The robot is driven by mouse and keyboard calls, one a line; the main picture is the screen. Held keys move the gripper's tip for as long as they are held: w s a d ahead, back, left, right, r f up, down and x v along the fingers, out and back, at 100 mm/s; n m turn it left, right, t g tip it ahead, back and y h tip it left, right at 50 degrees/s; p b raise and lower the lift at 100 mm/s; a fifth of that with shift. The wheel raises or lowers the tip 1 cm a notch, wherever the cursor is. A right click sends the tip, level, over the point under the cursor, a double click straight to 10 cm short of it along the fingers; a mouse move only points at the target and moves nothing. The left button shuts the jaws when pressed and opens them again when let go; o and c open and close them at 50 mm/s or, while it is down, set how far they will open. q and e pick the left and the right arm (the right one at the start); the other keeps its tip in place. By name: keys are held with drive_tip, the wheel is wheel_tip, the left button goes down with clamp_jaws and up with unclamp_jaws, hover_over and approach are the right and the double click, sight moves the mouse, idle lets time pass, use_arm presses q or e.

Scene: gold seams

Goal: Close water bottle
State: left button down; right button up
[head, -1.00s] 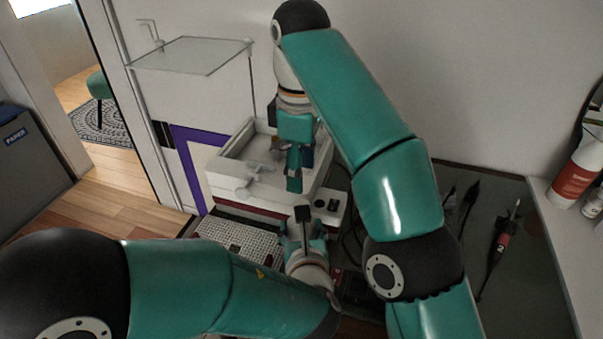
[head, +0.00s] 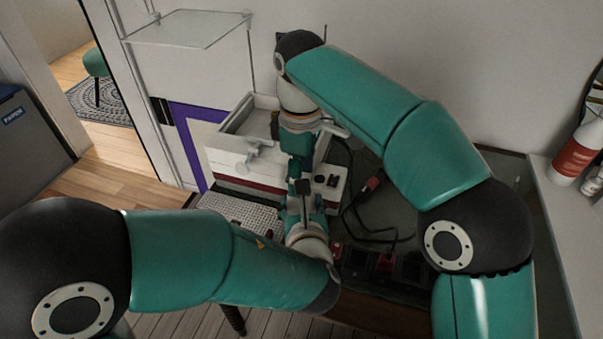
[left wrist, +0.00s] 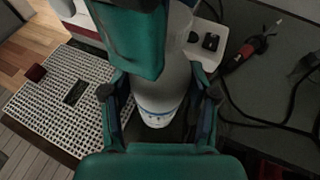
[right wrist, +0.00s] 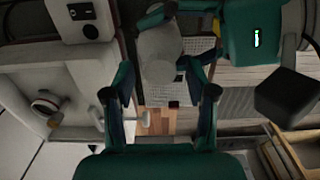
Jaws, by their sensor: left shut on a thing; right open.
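A pale bottle (left wrist: 165,95) stands between the fingers of my left gripper (left wrist: 160,100) in the left wrist view, which is shut on it. Part of my right gripper covers the bottle's upper left in that view. In the right wrist view a pale rounded part of the bottle (right wrist: 160,55) lies just beyond the fingertips of my right gripper (right wrist: 160,95), which is open with nothing between its fingers. In the head view my right gripper (head: 300,168) is close to my left gripper (head: 303,205), and the bottle is hidden there. I cannot make out a cap.
A white box-shaped device with an open top (head: 225,160) stands just behind the grippers. A perforated white plate (head: 240,209) lies in front of it. Black cables (head: 375,235) and a red-and-black connector (head: 370,187) lie to the right. A red-and-white bottle (head: 577,155) stands far right.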

drive_tip(key=shift+f, duration=0.15)
clamp_jaws()
drive_tip(key=m, duration=0.3)
drive_tip(key=shift+m, duration=0.4)
drive_tip(key=m, duration=0.4)
drive_tip(key=shift+o, duration=0.6)
unclamp_jaws()
drive_tip(key=shift+r, duration=3.65)
